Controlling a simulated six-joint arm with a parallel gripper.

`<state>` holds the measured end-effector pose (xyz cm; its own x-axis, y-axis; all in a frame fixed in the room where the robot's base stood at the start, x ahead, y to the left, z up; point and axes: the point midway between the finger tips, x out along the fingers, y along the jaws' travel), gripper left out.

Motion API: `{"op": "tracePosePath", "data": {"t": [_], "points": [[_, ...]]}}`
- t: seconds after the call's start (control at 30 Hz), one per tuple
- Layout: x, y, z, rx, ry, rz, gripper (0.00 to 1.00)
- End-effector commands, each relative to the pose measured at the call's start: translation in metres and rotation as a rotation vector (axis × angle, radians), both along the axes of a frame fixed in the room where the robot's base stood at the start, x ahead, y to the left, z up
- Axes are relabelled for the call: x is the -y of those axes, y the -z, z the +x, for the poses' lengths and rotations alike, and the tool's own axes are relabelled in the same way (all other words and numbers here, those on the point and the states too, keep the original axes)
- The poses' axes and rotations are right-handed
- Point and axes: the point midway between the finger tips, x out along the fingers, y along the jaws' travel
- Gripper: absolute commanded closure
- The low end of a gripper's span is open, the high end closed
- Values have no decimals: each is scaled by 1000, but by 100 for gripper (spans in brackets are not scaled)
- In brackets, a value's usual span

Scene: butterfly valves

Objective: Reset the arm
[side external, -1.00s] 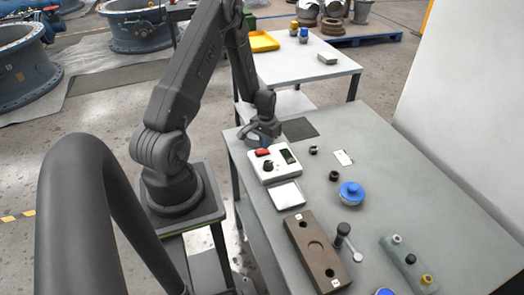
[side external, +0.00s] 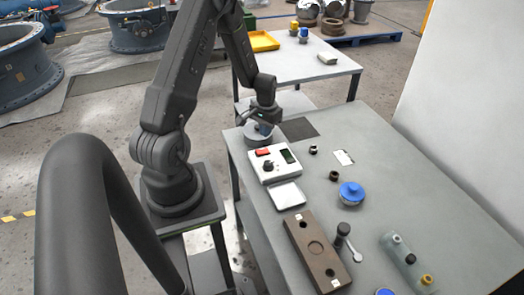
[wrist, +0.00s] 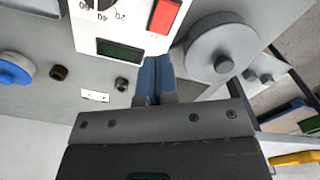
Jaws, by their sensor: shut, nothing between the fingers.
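My gripper (side external: 263,125) is over the far left corner of the grey workbench (side external: 400,185), above and beside a grey round disc with a central knob (side external: 250,136). In the wrist view my gripper's blue fingertips (wrist: 155,75) are together with nothing between them. The disc (wrist: 210,45) is just right of the fingertips there and looks apart from them. A white control box (side external: 263,173) with a red switch, a dial and a dark display is close by on the bench. It also shows at the top of the wrist view (wrist: 135,32).
A white square plate (side external: 286,196), a brown block with holes (side external: 300,237), a blue-topped round part (side external: 351,192) and small dark rings (side external: 334,176) are on the bench. A second table (side external: 290,68) with a yellow tray (side external: 264,41) stands behind. The bench's right side is mostly clear.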

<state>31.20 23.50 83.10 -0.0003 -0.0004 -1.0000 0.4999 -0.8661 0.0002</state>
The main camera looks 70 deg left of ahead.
Motion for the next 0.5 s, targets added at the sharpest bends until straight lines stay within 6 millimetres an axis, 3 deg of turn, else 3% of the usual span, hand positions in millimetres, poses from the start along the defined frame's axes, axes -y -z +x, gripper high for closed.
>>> {"op": "tracePosePath", "data": {"t": [0.27,0.37,0.5], "points": [[4,-10,4,9,12,9,100],[19,-37,14,33,43,29,100],[57,-95,28,87,113,69,100]]}}
